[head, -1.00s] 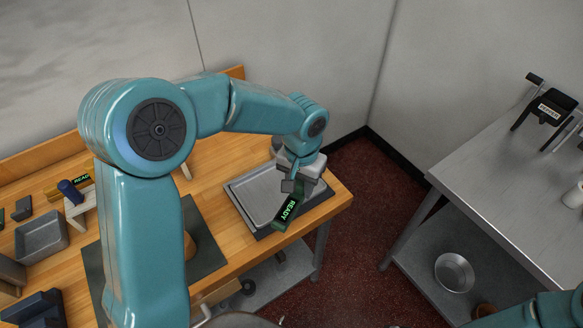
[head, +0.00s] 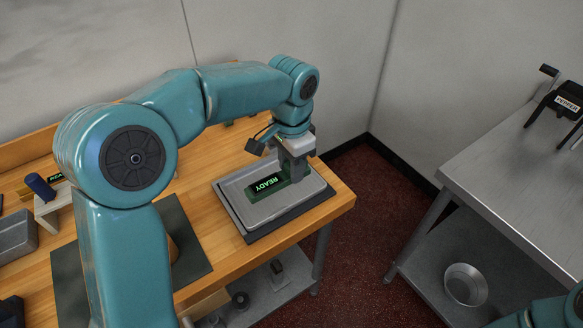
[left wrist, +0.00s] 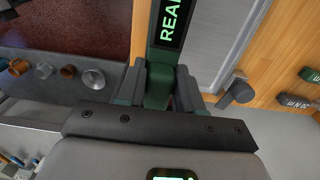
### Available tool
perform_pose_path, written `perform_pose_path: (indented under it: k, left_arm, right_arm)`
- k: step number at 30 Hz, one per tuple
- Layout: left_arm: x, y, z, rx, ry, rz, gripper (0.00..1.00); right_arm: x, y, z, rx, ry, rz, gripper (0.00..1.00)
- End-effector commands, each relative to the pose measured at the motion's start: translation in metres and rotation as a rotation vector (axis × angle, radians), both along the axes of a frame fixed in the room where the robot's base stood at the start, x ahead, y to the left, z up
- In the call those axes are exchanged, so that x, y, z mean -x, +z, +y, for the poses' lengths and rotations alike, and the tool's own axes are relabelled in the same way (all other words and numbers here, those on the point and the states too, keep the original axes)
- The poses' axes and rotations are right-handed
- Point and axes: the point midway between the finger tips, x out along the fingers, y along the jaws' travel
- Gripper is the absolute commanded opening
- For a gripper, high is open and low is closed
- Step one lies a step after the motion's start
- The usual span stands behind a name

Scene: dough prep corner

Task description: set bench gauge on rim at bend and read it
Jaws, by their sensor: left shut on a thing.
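The bench gauge is a dark green bar with a lit display reading READY (head: 268,184). It also shows in the left wrist view (left wrist: 166,55), its display partly cut off by the top edge. My left gripper (head: 294,168) is shut on its end, with a finger on each side in the left wrist view (left wrist: 158,86). The shallow grey metal tray (head: 262,213) lies on the bench's right end. In the head view the gauge overlaps the tray's inside and right part; I cannot tell whether it touches the rim. My right gripper is out of view.
Another dark mat (head: 195,235) is partly behind my left arm. A steel table (head: 520,185) stands across a red floor gap, with a metal bowl (head: 465,284) on its lower shelf.

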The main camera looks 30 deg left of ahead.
Motion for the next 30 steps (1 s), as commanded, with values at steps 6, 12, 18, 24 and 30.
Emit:
perform_pose_path:
  k: [6, 12, 18, 24, 30]
  left_arm:
    - [-0.001, 0.002, 0.0, 0.0, 0.003, -0.001, 0.0]
    - [-0.001, 0.002, 0.0, 0.0, 0.005, 0.0, 0.0]
    - [-0.001, -0.01, 0.001, 0.0, 0.005, 0.0, 0.0]
    - [-0.001, -0.031, 0.001, -0.001, 0.005, 0.001, 0.0]
    - [-0.001, -0.053, 0.001, 0.0, 0.005, 0.0, 0.0]
  right_arm:
    - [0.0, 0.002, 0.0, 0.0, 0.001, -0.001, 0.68]
    - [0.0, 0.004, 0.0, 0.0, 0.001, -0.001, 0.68]
    - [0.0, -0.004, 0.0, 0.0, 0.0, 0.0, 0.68]
    - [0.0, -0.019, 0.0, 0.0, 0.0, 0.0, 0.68]
    - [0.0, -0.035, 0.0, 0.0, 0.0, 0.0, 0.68]
